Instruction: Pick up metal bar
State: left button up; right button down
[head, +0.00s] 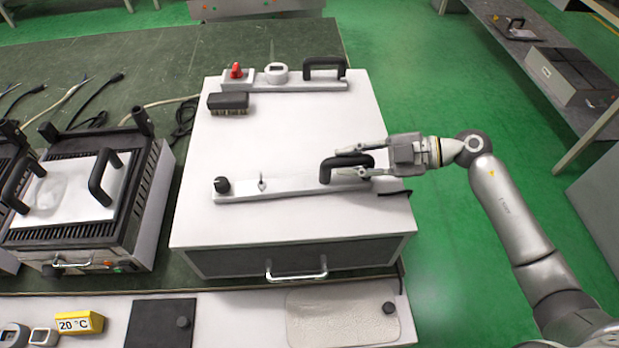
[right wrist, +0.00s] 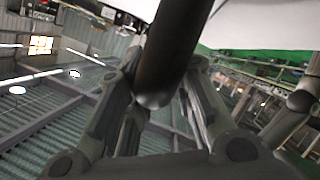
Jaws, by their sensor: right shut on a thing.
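A long light-grey metal bar (head: 280,188) lies on top of a white box-shaped unit. It carries a black knob (head: 221,185), a small metal switch and, at its right end, a black loop handle (head: 326,170). My right gripper (head: 345,165) reaches in from the right and is shut on this handle. In the right wrist view the dark handle (right wrist: 170,55) runs between the two fingers (right wrist: 158,105). I cannot tell whether the bar is raised off the unit's top. My left gripper is not in view.
A second metal bar (head: 300,87) with a red button, dial and black handle lies at the unit's back. A dark brush (head: 228,103) lies near it. The white unit (head: 300,222) stands on the table, right of a grill (head: 90,205).

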jog(key=shift+f, duration=0.15)
notch_tip(320, 180, up, 10)
jog(key=shift+r, duration=0.1)
dwell(0.5)
jog(key=shift+f, duration=5)
jog(key=shift+s+f, duration=0.1)
jog(key=shift+f, duration=0.2)
